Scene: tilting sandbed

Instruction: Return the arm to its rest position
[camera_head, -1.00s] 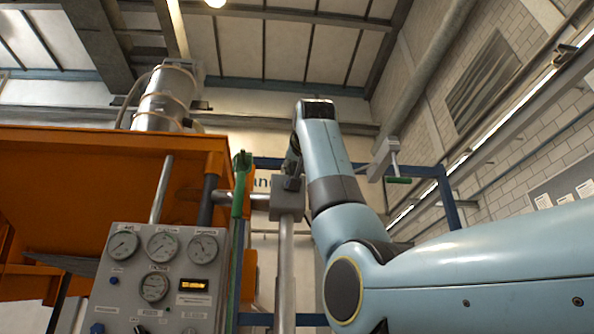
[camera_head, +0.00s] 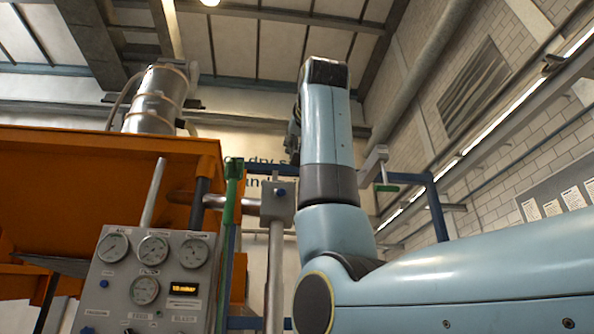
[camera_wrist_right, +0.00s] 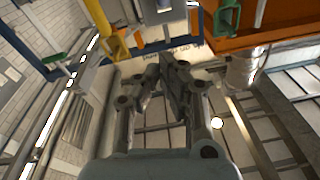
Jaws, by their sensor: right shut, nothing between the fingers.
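My right arm, light blue with dark joints, rises from the lower right of the head view, its forearm close to upright. Its gripper cannot be made out there, as the forearm hides that side. In the wrist view my right gripper (camera_wrist_right: 176,75) is shut, its dark fingers together with nothing between them. The fingers are clear of everything around them. My left gripper is in neither view.
At left stand an orange hopper (camera_head: 110,165), a metal cylinder (camera_head: 157,100) and a grey gauge panel (camera_head: 150,280). A green lever (camera_head: 230,190) and a green-handled fitting (camera_head: 386,188) flank my forearm. A blue frame (camera_head: 437,208) stands behind.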

